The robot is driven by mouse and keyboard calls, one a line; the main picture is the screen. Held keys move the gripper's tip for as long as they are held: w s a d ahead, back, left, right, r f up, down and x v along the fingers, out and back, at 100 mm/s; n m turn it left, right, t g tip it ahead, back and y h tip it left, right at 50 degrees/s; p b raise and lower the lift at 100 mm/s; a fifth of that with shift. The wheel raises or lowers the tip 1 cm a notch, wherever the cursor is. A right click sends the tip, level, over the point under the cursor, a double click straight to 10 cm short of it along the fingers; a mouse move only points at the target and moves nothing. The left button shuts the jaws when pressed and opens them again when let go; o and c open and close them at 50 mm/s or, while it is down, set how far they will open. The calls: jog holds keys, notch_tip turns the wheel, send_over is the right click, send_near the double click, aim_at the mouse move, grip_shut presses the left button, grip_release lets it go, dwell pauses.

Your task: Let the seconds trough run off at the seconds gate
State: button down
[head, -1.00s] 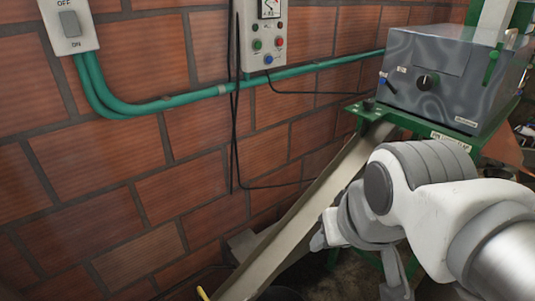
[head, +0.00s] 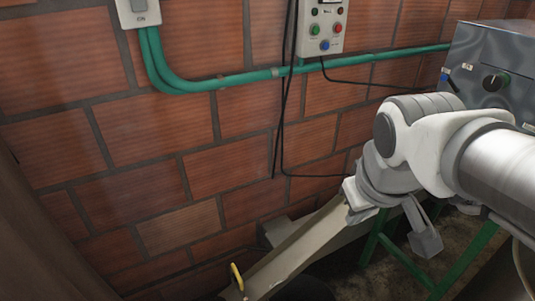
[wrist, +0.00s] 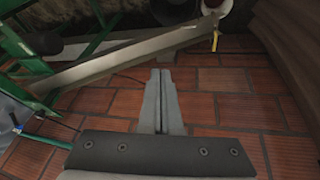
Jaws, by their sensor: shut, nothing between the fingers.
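The seconds trough appears as a long beige sloping channel (head: 300,245) along the brick wall, running down to the lower left in the head view. It crosses the upper part of the wrist view (wrist: 130,56). A yellow handle (head: 237,277) stands at its lower end, apparently on the seconds gate; it also shows in the wrist view (wrist: 214,42). The gate plate itself is not clear. My gripper (wrist: 160,73) is shut and empty, apart from the handle, which lies up and to the right of its fingertips in the wrist view. My arm hides the trough's upper part in the head view.
A grey machine (head: 487,65) with a knob stands at the right on a green frame (head: 468,262). A control box (head: 322,28), black cables and a green conduit (head: 235,82) are on the wall. A dark round tub (wrist: 172,8) lies near the trough's low end.

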jog(key=w+a+f+n+g, duration=0.1)
jog(key=w+a+f+n, duration=0.45)
jog(key=w+a, duration=0.2)
jog(key=n+g+h+b, duration=0.2)
jog(key=n+b, duration=0.2)
jog(key=n, duration=1.1)
send_over(238, 286)
jog(key=f, duration=3.7)
jog(key=shift+s+a+f, duration=0.1)
jog(key=shift+s+a, duration=0.1)
jog(key=shift+s, duration=0.05)
jog(key=b+x, duration=0.1)
jog(key=x, duration=0.1)
jog(key=a+b+x, duration=0.1)
jog(key=b+x, duration=0.1)
jog(key=x, duration=0.1)
jog(key=s+b+x, duration=0.1)
jog(key=b+x, duration=0.1)
jog(key=shift+a+f, duration=0.1)
jog(key=shift+f, duration=0.3)
jog(key=shift+s, duration=0.1)
jog(key=shift+f, duration=0.1)
